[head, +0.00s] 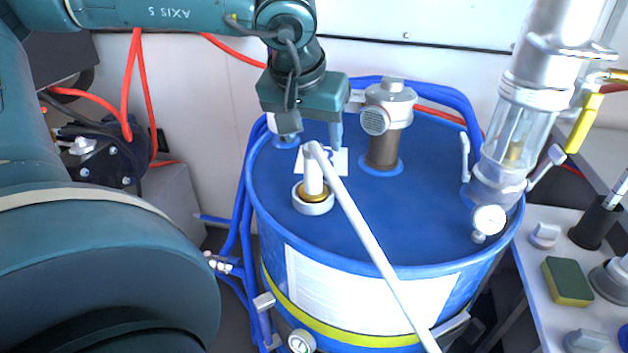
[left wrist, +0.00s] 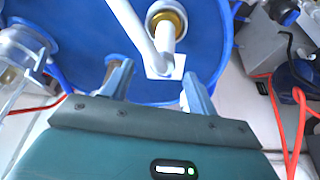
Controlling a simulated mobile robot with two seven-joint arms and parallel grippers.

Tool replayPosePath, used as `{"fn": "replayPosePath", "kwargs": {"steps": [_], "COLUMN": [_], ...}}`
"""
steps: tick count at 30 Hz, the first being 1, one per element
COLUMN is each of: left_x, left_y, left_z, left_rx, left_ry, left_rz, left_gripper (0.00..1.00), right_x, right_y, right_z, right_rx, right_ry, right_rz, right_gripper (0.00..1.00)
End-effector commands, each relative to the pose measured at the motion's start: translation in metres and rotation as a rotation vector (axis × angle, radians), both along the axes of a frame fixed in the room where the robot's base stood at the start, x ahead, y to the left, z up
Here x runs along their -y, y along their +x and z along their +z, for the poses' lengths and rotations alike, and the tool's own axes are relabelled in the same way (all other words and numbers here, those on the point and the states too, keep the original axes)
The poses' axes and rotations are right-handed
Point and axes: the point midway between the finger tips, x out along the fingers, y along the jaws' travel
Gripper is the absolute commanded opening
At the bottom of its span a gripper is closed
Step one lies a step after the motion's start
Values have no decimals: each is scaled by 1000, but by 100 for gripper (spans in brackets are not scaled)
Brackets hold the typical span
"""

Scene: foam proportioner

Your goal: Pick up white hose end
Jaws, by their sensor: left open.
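The white hose (head: 372,242) runs up from the lower right to a sharp bend above the blue drum (head: 420,170). From the bend, its white end piece (head: 313,176) goes down upright into a brass-ringed port (head: 313,207) on the drum lid. My left gripper (head: 312,140) is open just behind the bend, fingers pointing down. In the left wrist view, the hose (left wrist: 130,22) and end piece (left wrist: 166,35) meet just ahead of the open, empty fingers (left wrist: 158,84). Whether a finger touches the hose cannot be told. My right gripper is not in view.
A brown-necked fitting with a grey cap (head: 388,120) stands on the lid right of my gripper. A clear cylinder (head: 515,135) and a gauge (head: 489,220) stand at the lid's right edge. A side shelf holds a green-yellow sponge (head: 567,281). Blue hoses pass behind the drum.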

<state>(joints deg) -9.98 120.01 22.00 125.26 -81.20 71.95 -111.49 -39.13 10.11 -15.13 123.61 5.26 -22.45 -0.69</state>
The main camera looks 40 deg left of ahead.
Motion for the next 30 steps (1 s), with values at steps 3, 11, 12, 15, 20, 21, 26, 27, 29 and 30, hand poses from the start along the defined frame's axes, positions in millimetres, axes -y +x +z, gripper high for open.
{"fn": "replayPosePath", "kwargs": {"steps": [3,11,12,15,20,21,26,27,29,30], "left_x": [-1,-8,-9,-10,-10,-10,-10,-10,-10,-10], "left_y": [2,8,10,13,15,15,14,14,14,14], "left_z": [-7,-41,-46,-54,-55,-55,-55,-55,-55,-55], "left_rx": [-1,-4,-5,-2,1,1,1,1,1,1], "left_ry": [-2,-3,-2,-2,-2,-2,-2,-2,-2,-2], "left_rz": [1,2,2,1,1,1,1,1,1,1], "left_gripper": [58,58,58,58,58,58,50,47,42,39], "right_x": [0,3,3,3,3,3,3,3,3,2], "right_y": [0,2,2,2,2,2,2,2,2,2], "right_z": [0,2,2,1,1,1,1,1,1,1], "right_rx": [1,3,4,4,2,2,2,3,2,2], "right_ry": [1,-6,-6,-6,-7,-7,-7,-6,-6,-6], "right_rz": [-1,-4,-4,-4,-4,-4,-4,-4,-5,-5], "right_gripper": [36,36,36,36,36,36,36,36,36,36]}}
